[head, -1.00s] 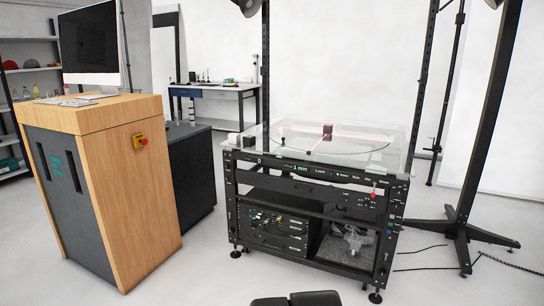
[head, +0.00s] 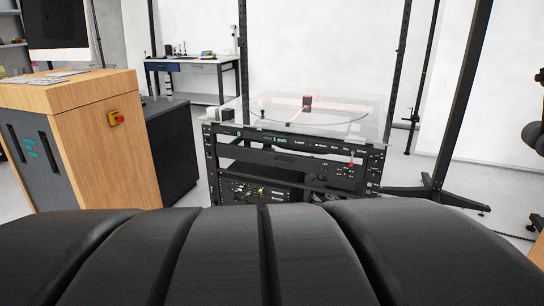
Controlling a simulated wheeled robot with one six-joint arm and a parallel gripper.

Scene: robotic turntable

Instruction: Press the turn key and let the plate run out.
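The turntable (head: 252,112) is a clear plate with a thin dark circle, set on top of a black rack. A small dark block (head: 307,102) stands on it, with red laser lines crossing at the plate. The rack's front panel (head: 270,143) carries small lit labels and a red knob or button (head: 351,163) toward the right. The labels are too small to tell which key is the turn key. My gripper is not in view.
A wooden cabinet (head: 95,100) with a red emergency button (head: 116,118) and a monitor (head: 57,26) stands at left. A dark cabinet (head: 170,150) is beside it. A black stand (head: 452,120) rises at right. A workbench (head: 190,65) is behind.

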